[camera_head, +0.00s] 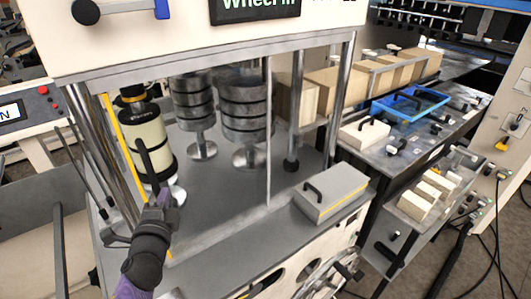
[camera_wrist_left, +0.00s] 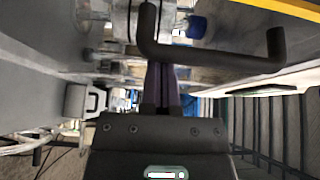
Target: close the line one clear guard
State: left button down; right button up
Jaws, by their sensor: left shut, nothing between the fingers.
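The clear guard is hard to make out; a yellow strip (camera_head: 121,150) at the machine's left front looks like its edge. A black bar handle (camera_head: 147,160) stands beside that strip. My left gripper (camera_head: 163,194) is just below the handle, its fingers shut and empty. In the left wrist view the handle (camera_wrist_left: 215,58) crosses just ahead of the shut fingers (camera_wrist_left: 163,85); whether they touch it I cannot tell. A yellow strip (camera_wrist_left: 292,9) shows at top right there. The right gripper is not in view.
Inside the machine stand a cream roll (camera_head: 150,140) and stacked dark discs (camera_head: 246,108). A grey box with a handle (camera_head: 331,192) sits on the front ledge. To the right is a bench with a blue tray (camera_head: 410,103) and pale blocks. Metal posts frame the opening.

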pick_arm(q)
jog(key=shift+s+a, duration=0.4)
jog(key=shift+a, duration=0.15)
dwell(0.4)
